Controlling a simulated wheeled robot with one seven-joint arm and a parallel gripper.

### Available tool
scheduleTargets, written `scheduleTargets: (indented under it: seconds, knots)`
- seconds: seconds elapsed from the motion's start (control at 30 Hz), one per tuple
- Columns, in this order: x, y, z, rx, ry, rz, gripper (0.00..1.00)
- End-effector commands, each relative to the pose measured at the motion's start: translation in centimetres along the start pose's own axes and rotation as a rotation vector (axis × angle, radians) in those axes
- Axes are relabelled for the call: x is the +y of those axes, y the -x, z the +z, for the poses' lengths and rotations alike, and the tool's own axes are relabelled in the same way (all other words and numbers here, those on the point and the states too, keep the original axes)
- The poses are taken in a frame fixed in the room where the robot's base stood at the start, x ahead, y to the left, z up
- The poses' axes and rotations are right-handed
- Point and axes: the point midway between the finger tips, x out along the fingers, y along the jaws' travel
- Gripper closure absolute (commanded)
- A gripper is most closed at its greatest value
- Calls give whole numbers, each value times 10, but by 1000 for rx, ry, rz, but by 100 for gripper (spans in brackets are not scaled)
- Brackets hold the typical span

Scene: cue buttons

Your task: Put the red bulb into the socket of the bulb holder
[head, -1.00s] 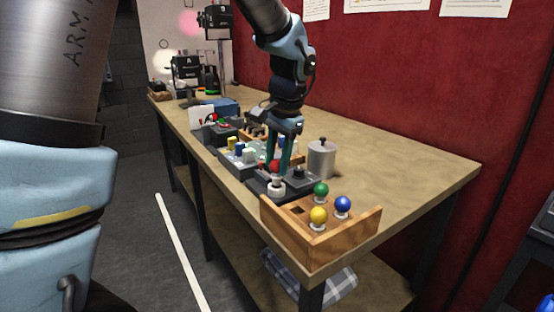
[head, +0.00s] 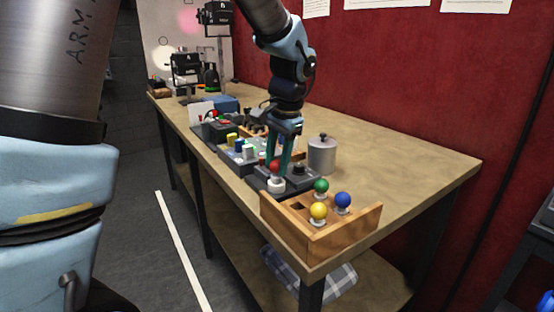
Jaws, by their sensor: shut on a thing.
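The red bulb (head: 274,167) is between the fingertips of my gripper (head: 279,168), which is shut on it. The bulb is upright, right over the white socket (head: 276,184) of the dark bulb holder (head: 298,182). Whether the bulb's base touches or sits inside the socket is too small to tell. The fingers reach down from above and hide part of the holder behind them.
A wooden box (head: 290,224) with green (head: 321,186), blue (head: 343,200) and yellow (head: 318,211) bulbs stands in front at the table's near end. A grey lidded canister (head: 322,155) stands close to the right. Button blocks (head: 238,150) lie behind left. The right of the table is clear.

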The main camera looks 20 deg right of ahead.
Motion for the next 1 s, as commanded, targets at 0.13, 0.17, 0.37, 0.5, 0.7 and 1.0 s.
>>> scheduleTargets:
  seconds: [0.13,0.17,0.37,0.5,0.7,1.0]
  knots:
    - [0,0,0,0,0,0,100]
    - [0,0,0,0,0,0,100]
    - [0,0,0,0,0,0,100]
    - [0,-1,0,0,0,0,100]
    - [1,-5,0,-1,0,0,100]
    - [2,-11,0,0,0,0,100]
